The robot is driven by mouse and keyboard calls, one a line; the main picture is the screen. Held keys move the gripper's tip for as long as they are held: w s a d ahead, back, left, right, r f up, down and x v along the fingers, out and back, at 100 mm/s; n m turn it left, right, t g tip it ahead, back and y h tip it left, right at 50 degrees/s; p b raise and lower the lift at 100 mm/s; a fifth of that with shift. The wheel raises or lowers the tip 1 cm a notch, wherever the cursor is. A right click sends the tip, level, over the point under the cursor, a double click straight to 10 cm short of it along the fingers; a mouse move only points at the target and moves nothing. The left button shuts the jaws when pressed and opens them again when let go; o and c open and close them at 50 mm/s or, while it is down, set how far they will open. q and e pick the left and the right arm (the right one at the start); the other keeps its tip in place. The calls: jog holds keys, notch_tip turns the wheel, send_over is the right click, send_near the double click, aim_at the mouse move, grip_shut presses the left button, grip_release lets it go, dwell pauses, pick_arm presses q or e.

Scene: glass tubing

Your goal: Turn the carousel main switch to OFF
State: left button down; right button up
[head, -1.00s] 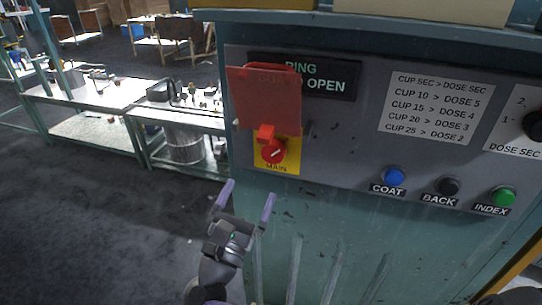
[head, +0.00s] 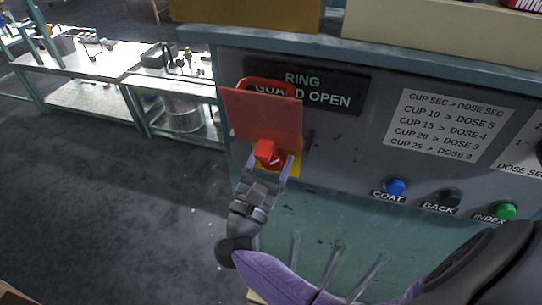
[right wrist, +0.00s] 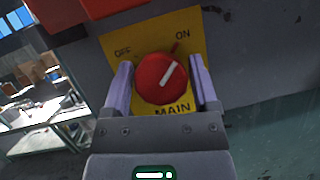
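The main switch is a red round knob (right wrist: 160,78) on a yellow plate (right wrist: 192,44) marked OFF at upper left, ON at upper right and MAIN below. Its white line points to the upper right, toward ON. My left gripper is out of view.
The red plate hangs close above the right gripper. Blue (head: 396,187), black (head: 448,199) and green (head: 504,211) buttons sit to the right on the grey panel (head: 350,150). A workbench (head: 100,62) stands at the left, with clear floor before it.

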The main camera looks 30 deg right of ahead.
jog(key=c, duration=0.8)
